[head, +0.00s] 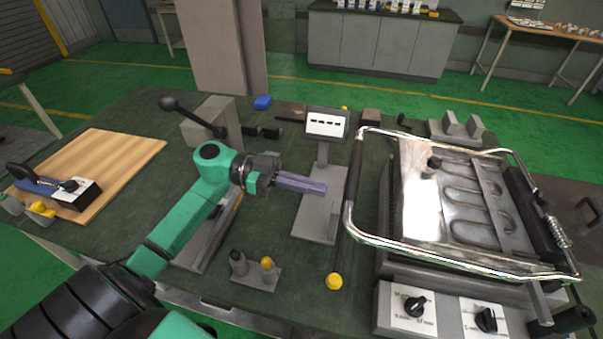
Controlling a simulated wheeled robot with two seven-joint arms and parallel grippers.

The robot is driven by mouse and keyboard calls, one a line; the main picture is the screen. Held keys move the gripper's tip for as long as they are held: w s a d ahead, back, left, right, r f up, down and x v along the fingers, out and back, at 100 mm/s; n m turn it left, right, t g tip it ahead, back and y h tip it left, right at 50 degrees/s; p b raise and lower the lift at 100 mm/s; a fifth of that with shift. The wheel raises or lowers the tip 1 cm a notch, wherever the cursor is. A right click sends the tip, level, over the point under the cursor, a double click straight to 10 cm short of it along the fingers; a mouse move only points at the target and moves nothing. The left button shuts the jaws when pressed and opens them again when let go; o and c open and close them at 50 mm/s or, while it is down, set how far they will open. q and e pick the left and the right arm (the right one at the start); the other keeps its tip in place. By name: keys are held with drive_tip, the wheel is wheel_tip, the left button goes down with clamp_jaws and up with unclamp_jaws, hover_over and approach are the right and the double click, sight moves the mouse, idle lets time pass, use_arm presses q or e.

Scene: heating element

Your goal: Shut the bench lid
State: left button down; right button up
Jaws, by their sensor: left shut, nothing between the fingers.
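The heating bench stands at the right. A chrome tube frame (440,247) runs around its metal top, which I take for the lid. A grey plate with a winding element (475,212) shows inside the frame. I cannot tell the lid's angle exactly. A spring (558,231) sits at its right side. A dark bar (346,215) with a yellow end runs along the frame's left side. My left gripper (318,188) is shut and empty, left of the frame and apart from it, over a grey stand. My right gripper is out of view.
Two knobs (415,306) are on the bench's front. A small block with two posts (255,277) stands in front. A wooden board (108,160) lies at the left.

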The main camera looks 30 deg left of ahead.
use_arm(q)
drive_tip(key=x, duration=0.2)
drive_tip(key=p+x, duration=0.1)
drive_tip(key=x, duration=0.1)
drive_tip(key=shift+w+d+f, duration=0.1)
drive_tip(key=shift+w+d, duration=0.2)
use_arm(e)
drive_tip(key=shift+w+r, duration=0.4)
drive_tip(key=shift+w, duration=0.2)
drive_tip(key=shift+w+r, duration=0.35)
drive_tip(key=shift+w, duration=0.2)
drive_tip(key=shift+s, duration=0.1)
